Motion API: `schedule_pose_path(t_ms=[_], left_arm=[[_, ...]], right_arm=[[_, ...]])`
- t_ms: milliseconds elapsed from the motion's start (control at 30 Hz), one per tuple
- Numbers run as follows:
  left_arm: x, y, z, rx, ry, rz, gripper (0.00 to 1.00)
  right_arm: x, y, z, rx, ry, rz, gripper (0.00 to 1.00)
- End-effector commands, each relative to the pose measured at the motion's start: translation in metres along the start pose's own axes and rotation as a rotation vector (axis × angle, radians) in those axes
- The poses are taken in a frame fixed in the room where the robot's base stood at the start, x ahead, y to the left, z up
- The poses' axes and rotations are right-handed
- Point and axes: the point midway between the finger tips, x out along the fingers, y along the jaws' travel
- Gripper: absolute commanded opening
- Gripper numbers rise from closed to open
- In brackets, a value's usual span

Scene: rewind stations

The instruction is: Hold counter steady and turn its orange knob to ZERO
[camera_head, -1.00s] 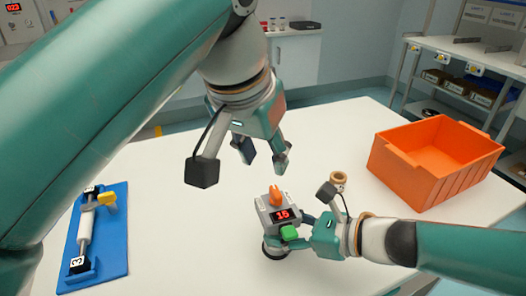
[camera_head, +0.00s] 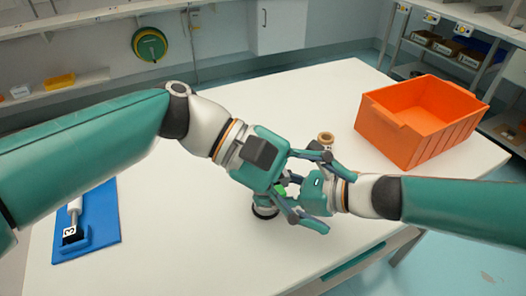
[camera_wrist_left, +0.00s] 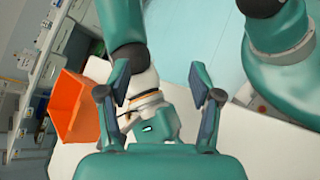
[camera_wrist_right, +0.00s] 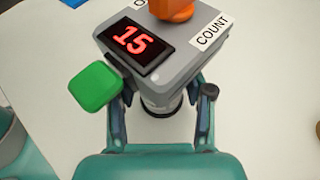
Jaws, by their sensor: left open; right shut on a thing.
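The counter (camera_wrist_right: 180,75) is a grey box with a red display reading 15, a COUNT label and a green button (camera_wrist_right: 96,87). Its orange knob (camera_wrist_right: 172,8) is cut off by the top edge of the right wrist view. My right gripper (camera_wrist_right: 163,98) is shut on the counter's body. In the head view, my left gripper hides most of the counter; the green button (camera_head: 281,190) and dark round base (camera_head: 264,211) show. My left gripper (camera_head: 332,201) is open, its fingers pointing right, above and around my right gripper. The left wrist view shows nothing between its fingers (camera_wrist_left: 158,80) but my right arm behind.
An orange crate (camera_head: 400,135) stands at the table's right. A small tan ring-topped item (camera_head: 326,138) stands behind the grippers. A blue board (camera_head: 100,225) with a white cylinder lies at the left. White table (camera_head: 170,225) is clear between board and counter.

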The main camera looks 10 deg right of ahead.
Motion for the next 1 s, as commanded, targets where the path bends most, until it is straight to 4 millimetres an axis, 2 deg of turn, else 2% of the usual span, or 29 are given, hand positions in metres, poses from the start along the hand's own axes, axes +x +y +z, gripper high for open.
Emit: schedule_pose_path(t_ms=[100,233,400,533,633,733,1000], left_arm=[[-0.032,-0.005,-0.027,-0.331,-0.104,0.238,0.65],[-0.08,-0.018,-0.065,-0.624,-0.183,0.502,0.65],[-0.131,-0.049,-0.101,-0.782,-0.186,0.69,0.65],[-0.159,-0.061,-0.116,-0.808,-0.156,0.76,0.65],[-0.168,-0.065,-0.122,-0.818,-0.146,0.785,0.65],[-0.167,-0.063,-0.125,-0.822,-0.144,0.792,0.65],[-0.136,-0.035,-0.132,-0.82,-0.146,0.787,0.65]], right_arm=[[0.0,0.0,-0.001,0.0,0.001,0.0,0.1],[0.0,0.0,-0.001,0.0,0.001,0.0,0.1],[0.0,0.0,-0.001,0.0,0.001,0.0,0.1],[0.0,0.0,-0.001,0.0,0.001,0.0,0.1],[0.0,0.0,-0.001,0.001,0.001,0.0,0.1],[0.0,0.0,-0.001,0.001,0.001,0.0,0.1],[0.0,0.0,-0.001,0.001,0.001,0.0,0.1]])
